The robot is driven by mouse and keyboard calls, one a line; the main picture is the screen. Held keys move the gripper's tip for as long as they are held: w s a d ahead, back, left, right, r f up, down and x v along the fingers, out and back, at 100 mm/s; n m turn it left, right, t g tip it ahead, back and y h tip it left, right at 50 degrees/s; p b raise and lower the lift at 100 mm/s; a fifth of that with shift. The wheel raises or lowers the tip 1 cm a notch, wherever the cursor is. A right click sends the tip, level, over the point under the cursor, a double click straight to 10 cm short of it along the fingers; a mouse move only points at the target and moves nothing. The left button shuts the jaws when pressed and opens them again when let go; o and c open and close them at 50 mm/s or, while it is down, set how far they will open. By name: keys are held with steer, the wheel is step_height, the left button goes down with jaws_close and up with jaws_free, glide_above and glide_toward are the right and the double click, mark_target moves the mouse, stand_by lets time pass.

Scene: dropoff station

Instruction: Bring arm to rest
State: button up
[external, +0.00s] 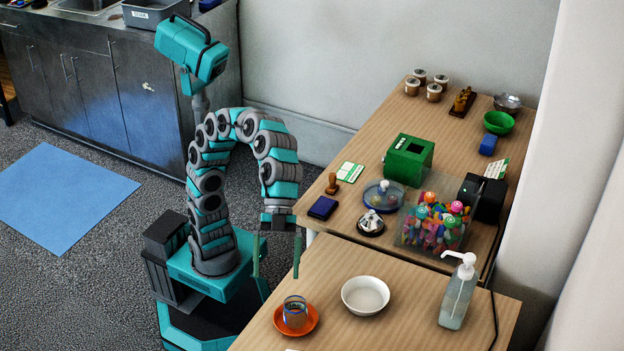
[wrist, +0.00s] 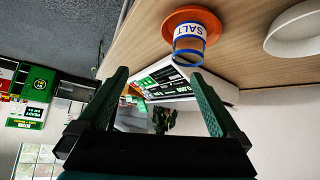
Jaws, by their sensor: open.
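My arm (external: 210,180) rises from my base and curves over, so that my gripper (external: 277,262) points down beside the left edge of the near table. The gripper is open and empty. In the wrist view its two green fingers stand wide apart, with nothing held between the fingertips (wrist: 160,82). A small glass jar (external: 295,309) stands on an orange saucer (external: 312,325) on the near table, in front of my gripper and apart from it. In the wrist view the jar (wrist: 189,42) shows a label reading SALT, and the orange saucer (wrist: 176,15) is around it.
The near table (external: 400,325) also bears a white bowl (external: 365,296) and a pump bottle (external: 458,292). The far table (external: 345,220) holds a green box (external: 408,160), a clear bin (external: 410,236) of colourful items and several small things. Open floor with a blue mat (external: 60,197) lies left.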

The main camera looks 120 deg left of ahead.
steer(key=s+d+f+m+g+h+b, duration=0.25)
steer(key=s+d+f+m+b, duration=0.45)
steer(key=s+d+m+b, duration=0.35)
steer(key=s+a+f+n+g+y+p, duration=0.2)
steer(key=s+a+f+n+y+p, duration=0.1)
steer(key=a+f, duration=1)
steer(key=s+a+f+n+y+p, duration=0.25)
steer(key=a+n+p, duration=0.35)
steer(key=a+n, duration=0.7)
steer(key=s+a+f+n+y+p, duration=0.1)
steer(key=s+a+f+n+y, duration=0.4)
steer(key=s+a, duration=0.6)
steer(key=shift+s+f+n+g+p, duration=0.3)
steer(key=shift+s+f+n+g, duration=0.15)
